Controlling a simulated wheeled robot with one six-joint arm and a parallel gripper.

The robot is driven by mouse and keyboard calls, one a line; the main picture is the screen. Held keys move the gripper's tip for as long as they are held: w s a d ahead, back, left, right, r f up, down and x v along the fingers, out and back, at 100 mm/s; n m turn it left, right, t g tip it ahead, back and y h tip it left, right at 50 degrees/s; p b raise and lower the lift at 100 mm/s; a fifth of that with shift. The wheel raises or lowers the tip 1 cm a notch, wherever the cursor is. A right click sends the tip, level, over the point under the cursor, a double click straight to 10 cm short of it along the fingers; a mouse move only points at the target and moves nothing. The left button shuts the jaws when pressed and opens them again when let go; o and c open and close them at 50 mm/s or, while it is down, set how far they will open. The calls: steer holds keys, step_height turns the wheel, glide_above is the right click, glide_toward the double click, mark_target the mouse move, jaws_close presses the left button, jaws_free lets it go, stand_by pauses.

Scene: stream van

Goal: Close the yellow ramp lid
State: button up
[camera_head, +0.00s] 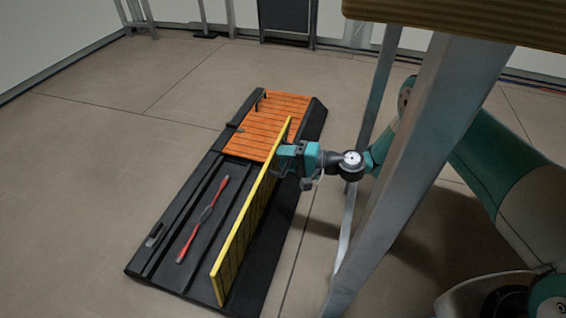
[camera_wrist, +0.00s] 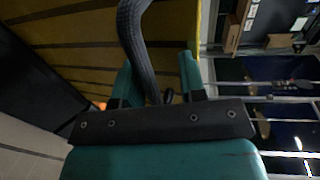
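The yellow ramp lid (camera_head: 245,228) stands raised on edge, close to upright, along the right part of the long black ramp case (camera_head: 185,220). Its inner face with dark strips (camera_wrist: 60,40) fills the upper left of the wrist view. My gripper (camera_head: 287,155) is at the right side of the lid, near its far upper end. In the wrist view its two teal fingers (camera_wrist: 160,80) are apart. A dark ribbed curved piece (camera_wrist: 137,40) runs between them; I cannot tell whether it is a handle or a cable. Contact with the lid is unclear.
An orange slatted panel (camera_head: 265,125) covers the far part of the case. A grey metal table leg (camera_head: 400,170) stands close to my arm. The floor (camera_head: 80,210) left of the case is clear.

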steer(key=shift+w+a+f, duration=0.1)
steer(key=shift+w+a, duration=0.1)
steer(key=shift+a, duration=0.25)
steer(key=shift+c, duration=0.3)
jaws_close()
steer(key=shift+a+r, duration=0.1)
steer(key=shift+r, duration=0.15)
